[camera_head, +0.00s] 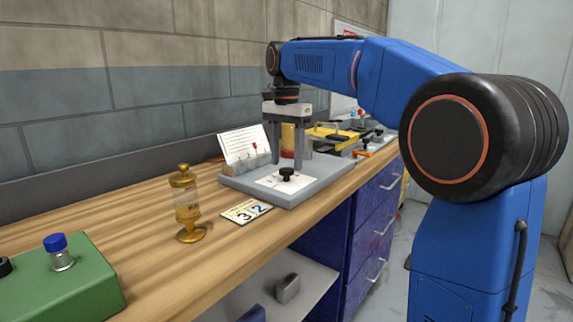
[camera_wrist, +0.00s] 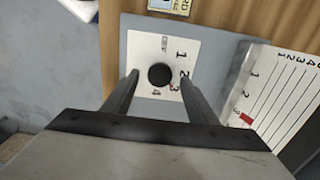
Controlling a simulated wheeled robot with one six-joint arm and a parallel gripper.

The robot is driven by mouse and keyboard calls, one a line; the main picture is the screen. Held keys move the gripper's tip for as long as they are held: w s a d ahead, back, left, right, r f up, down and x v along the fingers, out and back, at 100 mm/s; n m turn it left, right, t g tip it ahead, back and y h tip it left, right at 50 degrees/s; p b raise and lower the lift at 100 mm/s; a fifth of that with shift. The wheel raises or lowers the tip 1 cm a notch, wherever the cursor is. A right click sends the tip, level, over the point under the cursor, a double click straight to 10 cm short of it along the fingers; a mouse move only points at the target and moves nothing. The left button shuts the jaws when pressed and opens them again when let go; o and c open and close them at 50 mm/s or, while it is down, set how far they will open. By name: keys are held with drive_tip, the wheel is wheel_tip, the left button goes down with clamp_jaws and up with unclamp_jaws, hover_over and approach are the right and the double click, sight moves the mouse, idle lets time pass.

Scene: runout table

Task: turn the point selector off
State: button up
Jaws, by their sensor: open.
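The point selector is a round black knob (camera_head: 287,173) on a white dial plate (camera_head: 270,182), set on a grey base (camera_head: 300,196). In the wrist view the knob (camera_wrist: 160,76) has OFF above it and the numbers 1 to 4 curving round its right side and below. A small red mark shows near the 3, but I cannot tell for sure where the knob points. My gripper (camera_head: 286,163) points down, open and empty, over the knob. In the wrist view its fingers appear on either side of the knob, apart from it; in the head view the tips look slightly above it.
A white chart card (camera_head: 240,146) stands behind the dial on the same base. A brass and glass oiler (camera_head: 187,203) and a number card (camera_head: 246,211) are on the wooden bench to the left. A green box (camera_head: 68,285) is nearer. Yellow and orange items (camera_head: 330,134) lie beyond.

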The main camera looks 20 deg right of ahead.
drive_tip(key=shift+f, duration=1.1)
drive_tip(key=c, duration=1.1)
